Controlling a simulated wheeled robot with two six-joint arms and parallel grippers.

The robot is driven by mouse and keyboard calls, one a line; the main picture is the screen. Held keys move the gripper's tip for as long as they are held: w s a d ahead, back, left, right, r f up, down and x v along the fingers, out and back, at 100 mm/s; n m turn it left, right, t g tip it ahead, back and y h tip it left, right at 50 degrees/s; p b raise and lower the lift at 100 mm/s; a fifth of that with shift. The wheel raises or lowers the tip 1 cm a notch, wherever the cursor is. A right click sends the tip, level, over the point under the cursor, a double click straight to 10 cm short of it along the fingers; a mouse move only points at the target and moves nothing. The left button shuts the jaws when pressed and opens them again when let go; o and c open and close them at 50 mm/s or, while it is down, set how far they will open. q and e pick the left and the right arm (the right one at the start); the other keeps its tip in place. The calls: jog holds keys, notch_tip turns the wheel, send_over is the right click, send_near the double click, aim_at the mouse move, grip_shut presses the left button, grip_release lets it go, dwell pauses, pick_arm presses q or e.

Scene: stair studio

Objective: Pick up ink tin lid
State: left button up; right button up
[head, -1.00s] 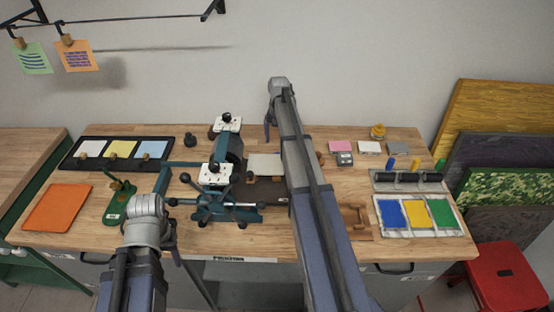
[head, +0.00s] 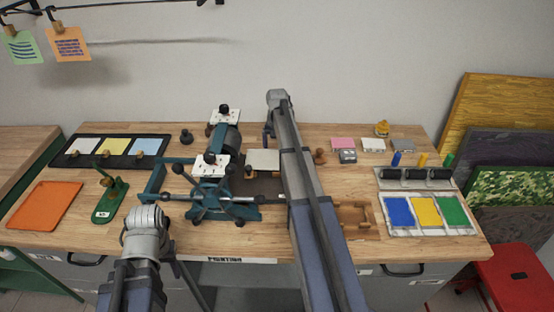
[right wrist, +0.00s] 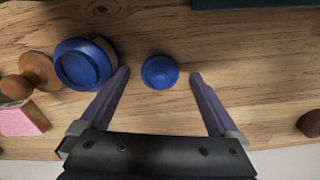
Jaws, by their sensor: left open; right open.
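The ink tin lid, a small round blue piece with a raised knob-like centre (right wrist: 160,72), lies on the wooden bench in the right wrist view. A larger blue round tin (right wrist: 82,65) stands just left of it. My right gripper (right wrist: 160,80) is open, with one finger on each side of the lid and gaps between. In the head view my right gripper (head: 268,132) is at the far side of the bench, and my right arm hides the lid and tin. My left gripper (head: 180,265) is open and empty by the front edge.
A wooden stamp (right wrist: 38,70) and a pink block (right wrist: 22,120) are left of the tin. A teal press (head: 215,195) stands left of my right arm. Ink rollers (head: 415,178) and a colour tray (head: 385,225) lie on the right.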

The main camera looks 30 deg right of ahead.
jog(key=shift+c, duration=0.5)
jog(key=c, duration=1.3)
jog(key=shift+r, duration=0.1)
jog(key=shift+c, duration=0.2)
